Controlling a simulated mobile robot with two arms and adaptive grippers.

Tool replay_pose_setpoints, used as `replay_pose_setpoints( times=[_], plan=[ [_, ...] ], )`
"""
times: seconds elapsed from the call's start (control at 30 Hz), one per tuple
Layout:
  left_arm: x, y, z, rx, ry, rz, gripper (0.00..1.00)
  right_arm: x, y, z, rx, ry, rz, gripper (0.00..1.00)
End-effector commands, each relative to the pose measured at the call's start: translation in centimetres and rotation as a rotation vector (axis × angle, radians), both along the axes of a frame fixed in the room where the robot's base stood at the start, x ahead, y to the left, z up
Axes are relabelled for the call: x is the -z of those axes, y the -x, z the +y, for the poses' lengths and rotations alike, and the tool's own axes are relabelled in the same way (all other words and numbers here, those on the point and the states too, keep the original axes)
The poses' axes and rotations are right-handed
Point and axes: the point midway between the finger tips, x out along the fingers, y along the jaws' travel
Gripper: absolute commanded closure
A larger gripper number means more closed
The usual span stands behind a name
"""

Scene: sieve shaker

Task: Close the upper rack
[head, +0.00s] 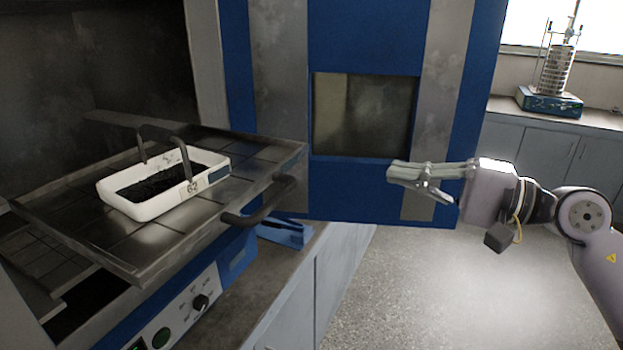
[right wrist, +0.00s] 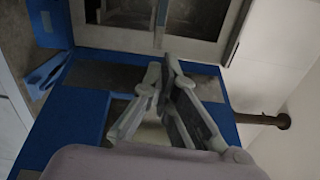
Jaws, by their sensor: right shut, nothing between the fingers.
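The upper rack (head: 75,205) is a dark tiled metal tray, pulled out of the oven at the left of the head view. Its curved dark handle (head: 258,203) is on the front edge. My left gripper is not in view.
The blue oven door (head: 360,190) with a grey window stands open behind my right gripper. A control panel (head: 190,308) is below the rack. A blue object (head: 285,233) lies on the counter beside it. A sieve shaker (head: 550,100) stands on the far counter. The floor at right is clear.

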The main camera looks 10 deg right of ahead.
Motion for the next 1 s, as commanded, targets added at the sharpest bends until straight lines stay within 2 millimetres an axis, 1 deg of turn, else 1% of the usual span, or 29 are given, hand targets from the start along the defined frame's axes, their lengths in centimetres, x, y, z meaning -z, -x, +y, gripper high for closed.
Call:
replay_pose_setpoints(
  times=[0.03, 0.1, 0.27, 0.37, 0.5, 0.7, 0.83, 1.0],
  plan=[
    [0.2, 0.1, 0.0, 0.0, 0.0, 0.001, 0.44, 0.0, 0.4, 0.3, -0.001, 0.045, -0.036, 1.0],
    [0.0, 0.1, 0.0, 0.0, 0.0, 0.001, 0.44, -0.2, 0.6, 0.7, -0.003, 0.071, -0.056, 1.0],
    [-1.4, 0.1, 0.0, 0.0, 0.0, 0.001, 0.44, -0.7, -0.3, 1.9, -0.004, 0.068, -0.057, 1.0],
    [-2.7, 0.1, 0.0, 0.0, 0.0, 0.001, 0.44, -0.9, -1.3, 3.3, -0.005, 0.063, -0.055, 1.0],
    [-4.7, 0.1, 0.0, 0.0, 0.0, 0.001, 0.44, -1.1, -3.1, 5.7, -0.006, 0.06, -0.054, 1.0],
    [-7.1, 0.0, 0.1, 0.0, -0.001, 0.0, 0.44, -0.9, -5.5, 9.1, -0.006, 0.06, -0.053, 1.0],
    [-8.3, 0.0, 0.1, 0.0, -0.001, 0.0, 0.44, -0.7, -6.6, 10.5, -0.004, 0.062, -0.053, 1.0],
    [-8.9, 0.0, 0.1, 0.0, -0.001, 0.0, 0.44, -0.4, -7.4, 11.5, -0.003, 0.062, -0.051, 1.0]
  ],
)
